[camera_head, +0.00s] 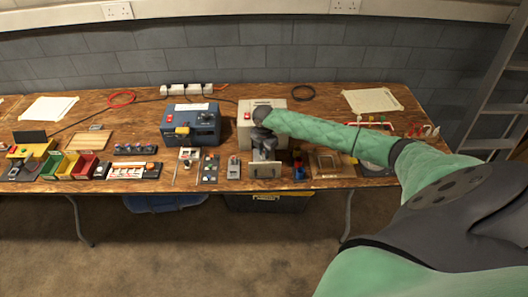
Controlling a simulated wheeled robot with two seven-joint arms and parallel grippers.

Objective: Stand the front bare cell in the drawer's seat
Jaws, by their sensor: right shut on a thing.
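My right gripper (264,152) points down in front of the pale box (247,119). It is directly over an open drawer, just behind the drawer's pale front panel (264,171). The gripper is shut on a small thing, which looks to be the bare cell. The jaws and wrist hide most of it. The seat inside the drawer is hidden too, so I cannot tell whether the cell touches it. My left gripper is not in view.
A blue box (191,125) stands left of the pale box. Close by the drawer are a small grey block (233,168) on the left and a blue-and-red item (298,168) on the right. Coloured bins (84,167) stand at far left. My right arm crosses the table's right side.

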